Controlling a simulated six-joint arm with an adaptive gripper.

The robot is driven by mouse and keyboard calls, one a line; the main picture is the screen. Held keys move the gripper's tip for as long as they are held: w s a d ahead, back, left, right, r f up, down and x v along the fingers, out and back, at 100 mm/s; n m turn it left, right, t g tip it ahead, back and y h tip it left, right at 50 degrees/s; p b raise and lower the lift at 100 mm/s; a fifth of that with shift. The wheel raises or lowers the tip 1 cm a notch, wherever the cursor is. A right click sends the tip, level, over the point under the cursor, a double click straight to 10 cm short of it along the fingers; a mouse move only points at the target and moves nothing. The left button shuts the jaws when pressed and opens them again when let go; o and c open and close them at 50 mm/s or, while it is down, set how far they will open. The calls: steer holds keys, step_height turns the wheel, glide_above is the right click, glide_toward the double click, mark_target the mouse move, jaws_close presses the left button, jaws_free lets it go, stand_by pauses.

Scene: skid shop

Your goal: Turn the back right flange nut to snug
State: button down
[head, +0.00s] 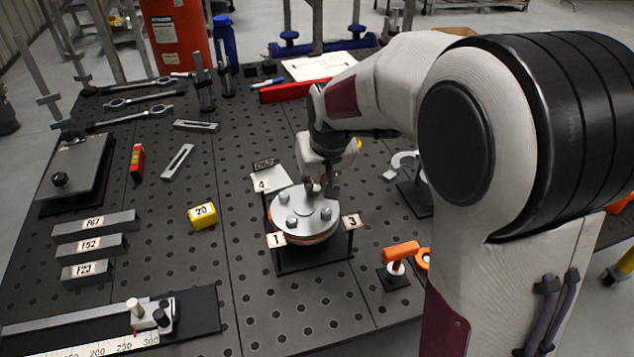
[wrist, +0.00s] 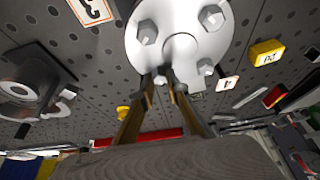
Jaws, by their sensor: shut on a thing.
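The round grey flange (head: 304,205) sits on a dark stand in the middle of the table, with an orange-brown layer under its edge. Nuts show on it at the back left (head: 283,197), front left (head: 292,222) and front right (head: 325,213). My gripper (head: 314,187) points down at the flange's back right and hides the nut there in the head view. In the wrist view the two fingers (wrist: 163,84) are shut on the back right flange nut at the rim, largely covered by the fingertips. The flange (wrist: 182,48) fills the upper middle there.
Number tags 1 (head: 276,240), 3 (head: 352,221) and 4 (head: 262,185) stand around the flange. A yellow block (head: 202,216) lies left. An orange-handled tool (head: 400,251) stands front right; a grey clamp-like part (head: 403,160) is right behind. Bare table lies front left of the flange.

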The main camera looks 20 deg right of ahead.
steer(key=shift+m+h, duration=0.3)
steer(key=shift+m, duration=0.5)
steer(key=shift+a+m+h, duration=0.15)
steer(key=shift+m+h, duration=0.65)
steer(key=shift+m, duration=1.4)
steer(key=shift+w+a+r+m+g+h, duration=0.1)
steer(key=shift+m+g+h, duration=0.35)
steer(key=shift+m, duration=0.9)
steer(key=shift+w+m+g+h, duration=0.1)
steer(key=shift+m+g+h, duration=0.3)
steer(key=shift+m, duration=1.25)
steer(key=c, duration=2)
jaws_free()
steer(key=shift+o, duration=0.2)
steer(key=shift+s+n, duration=0.1)
steer(key=shift+n, duration=0.3)
steer(key=shift+n, duration=0.3)
